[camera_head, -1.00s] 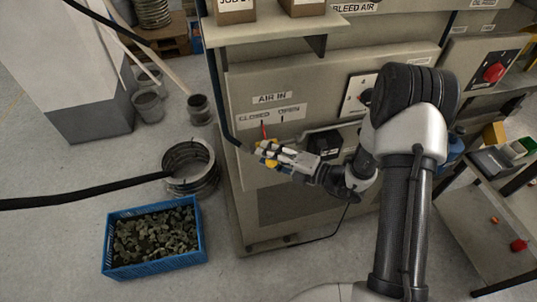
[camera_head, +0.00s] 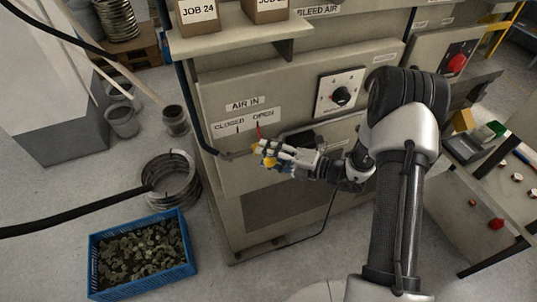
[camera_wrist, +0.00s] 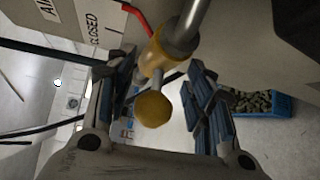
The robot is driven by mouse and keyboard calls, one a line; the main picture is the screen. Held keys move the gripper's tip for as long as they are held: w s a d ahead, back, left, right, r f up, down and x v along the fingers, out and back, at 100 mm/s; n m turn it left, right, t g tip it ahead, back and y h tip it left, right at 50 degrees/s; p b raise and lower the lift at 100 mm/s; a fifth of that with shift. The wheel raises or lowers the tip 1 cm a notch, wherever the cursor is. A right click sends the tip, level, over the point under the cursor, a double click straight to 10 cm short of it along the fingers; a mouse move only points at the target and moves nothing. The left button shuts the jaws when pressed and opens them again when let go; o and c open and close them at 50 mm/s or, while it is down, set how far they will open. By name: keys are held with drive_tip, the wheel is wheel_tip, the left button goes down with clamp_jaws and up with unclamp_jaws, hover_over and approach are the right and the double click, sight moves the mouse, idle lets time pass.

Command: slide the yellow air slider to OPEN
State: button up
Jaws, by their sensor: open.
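The yellow air slider (camera_head: 257,147) sits on a pipe along the machine's front, below the AIR IN label. Its red pointer (camera_head: 258,131) stands at the OPEN mark, to the right of the CLOSED mark. My gripper (camera_head: 265,160) is at the slider, its fingers partly covering it. In the wrist view, the yellow sleeve on the metal rod and its round knob (camera_wrist: 154,108) lie between my open fingers (camera_wrist: 160,95). A gap shows between the knob and the right finger; whether the left finger touches is unclear. The red pointer also shows there, past the CLOSED label.
A shelf with boxes (camera_head: 197,14) juts out above the AIR IN panel. A black rotary knob (camera_head: 340,96) is on the panel to the right. A dark hose (camera_head: 192,110) runs down at the left. A blue crate (camera_head: 188,269) and a coil (camera_head: 180,180) stand on the floor.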

drive_tip(key=v, duration=1.2)
drive_tip(key=shift+a, duration=0.1)
